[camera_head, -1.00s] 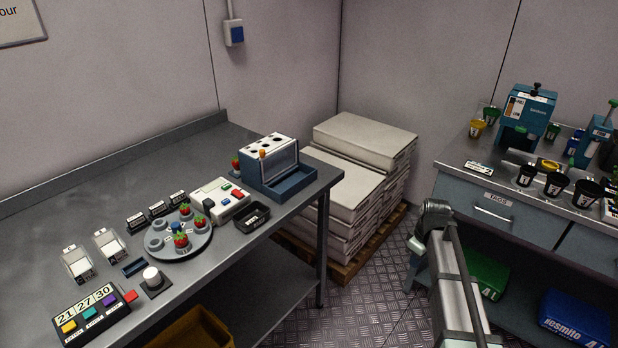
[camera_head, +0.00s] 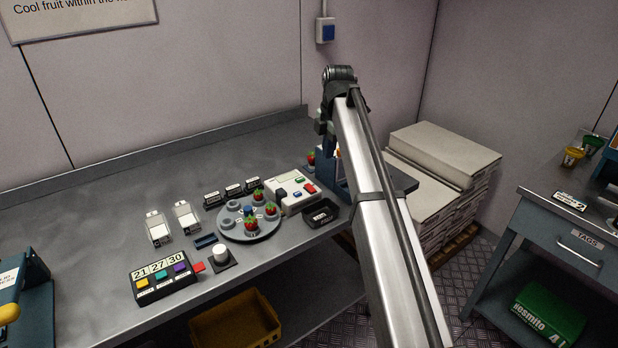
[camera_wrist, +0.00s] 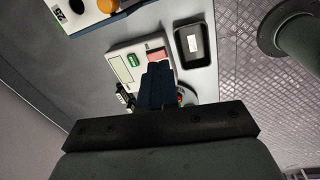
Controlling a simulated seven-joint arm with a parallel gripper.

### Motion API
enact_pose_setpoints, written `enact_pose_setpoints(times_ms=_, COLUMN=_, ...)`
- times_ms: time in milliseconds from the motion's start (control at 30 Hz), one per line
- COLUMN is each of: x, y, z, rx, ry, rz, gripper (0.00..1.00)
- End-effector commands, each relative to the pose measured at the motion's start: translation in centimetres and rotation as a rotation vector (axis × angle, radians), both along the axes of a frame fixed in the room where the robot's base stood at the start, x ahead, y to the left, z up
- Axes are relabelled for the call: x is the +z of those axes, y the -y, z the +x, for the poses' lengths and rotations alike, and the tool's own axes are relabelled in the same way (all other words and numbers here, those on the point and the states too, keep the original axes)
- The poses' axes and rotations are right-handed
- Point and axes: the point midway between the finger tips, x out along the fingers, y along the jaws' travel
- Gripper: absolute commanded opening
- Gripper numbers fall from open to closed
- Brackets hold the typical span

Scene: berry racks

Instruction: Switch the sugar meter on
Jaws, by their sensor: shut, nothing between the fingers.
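The sugar meter, most likely the white box (camera_head: 288,203) with a pale display, stands on the grey bench right of the round berry tray. It has a green button (camera_head: 299,180) and a red button (camera_head: 309,188). In the wrist view the white box (camera_wrist: 121,50) lies beyond my fingers, with its display (camera_wrist: 122,69), green button (camera_wrist: 137,60) and red button (camera_wrist: 156,54) in sight. My gripper (camera_wrist: 159,67) is shut and empty, its tips over the box near the red button; contact cannot be told. The fingers hide part of the box. In the head view my arm hides the gripper.
The bench's back left is clear.

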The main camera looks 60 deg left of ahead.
Motion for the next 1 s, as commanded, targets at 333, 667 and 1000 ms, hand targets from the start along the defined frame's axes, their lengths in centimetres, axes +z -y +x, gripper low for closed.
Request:
enact_pose_setpoints(times_ms=333, x=2.2, y=-2.8, z=-3.5, rx=0.135, ry=0.012, rz=0.004, gripper=0.00)
enact_pose_setpoints(times_ms=667, x=-2.9, y=-3.5, z=-3.5, rx=0.132, ry=0.011, rz=0.004, gripper=0.00)
enact_pose_setpoints(times_ms=1000, x=-8.4, y=-4.3, z=-3.4, rx=0.131, ry=0.011, rz=0.004, gripper=0.00)
